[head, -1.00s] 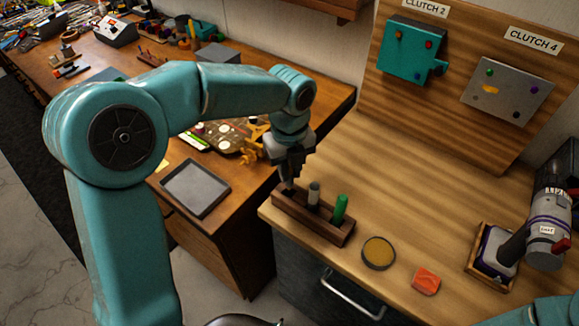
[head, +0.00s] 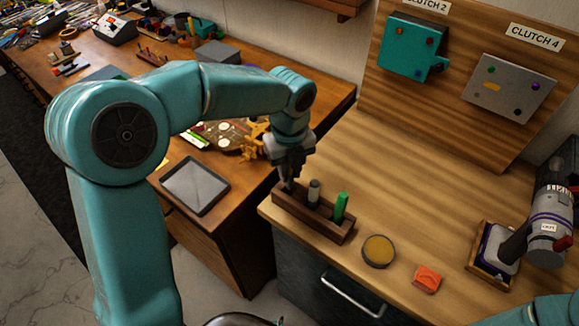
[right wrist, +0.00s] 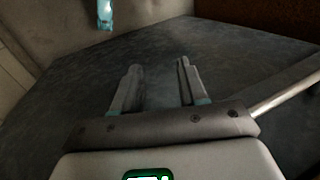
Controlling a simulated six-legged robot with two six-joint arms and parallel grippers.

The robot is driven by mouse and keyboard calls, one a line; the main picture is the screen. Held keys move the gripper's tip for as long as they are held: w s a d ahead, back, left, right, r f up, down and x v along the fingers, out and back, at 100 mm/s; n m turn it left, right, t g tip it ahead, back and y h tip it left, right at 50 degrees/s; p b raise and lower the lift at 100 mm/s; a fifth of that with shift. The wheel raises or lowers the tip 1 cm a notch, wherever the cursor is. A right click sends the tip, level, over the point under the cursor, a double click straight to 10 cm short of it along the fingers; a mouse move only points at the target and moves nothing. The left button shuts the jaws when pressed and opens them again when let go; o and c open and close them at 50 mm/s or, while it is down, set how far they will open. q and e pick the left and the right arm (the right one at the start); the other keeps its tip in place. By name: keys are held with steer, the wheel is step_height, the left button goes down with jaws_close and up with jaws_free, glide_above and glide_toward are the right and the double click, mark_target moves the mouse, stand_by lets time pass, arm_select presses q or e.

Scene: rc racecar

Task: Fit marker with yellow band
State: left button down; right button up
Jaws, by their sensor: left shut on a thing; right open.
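A dark wooden marker holder (head: 312,222) stands near the left edge of the light wooden counter. A grey marker (head: 314,191) stands upright in its middle and a green marker (head: 341,207) stands near its right end. My left gripper (head: 288,181) points down at the holder's left end, shut on a small dark marker that the fingers mostly hide. I cannot make out a yellow band on it. My right gripper (right wrist: 158,68) shows in the right wrist view, open and empty, with a dark grey surface behind it.
A round yellow tin (head: 379,251) and an orange block (head: 427,279) lie right of the holder. A grey tool (head: 547,228) stands in a wooden box at the right. A grey tray (head: 195,186) lies on the left desk. The counter behind the holder is clear.

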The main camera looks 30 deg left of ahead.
mark_target(290, 185)
arm_select(q)
steer(key=shift+f+b, duration=1.6)
steer(key=shift+f, duration=0.8)
steer(key=c, duration=0.9)
jaws_free()
steer(key=shift+c, duration=0.2)
steer(key=shift+r, duration=0.1)
step_height(290, 185, up, 16)
steer(key=shift+r+p, duration=0.15)
steer(key=shift+p, duration=0.4)
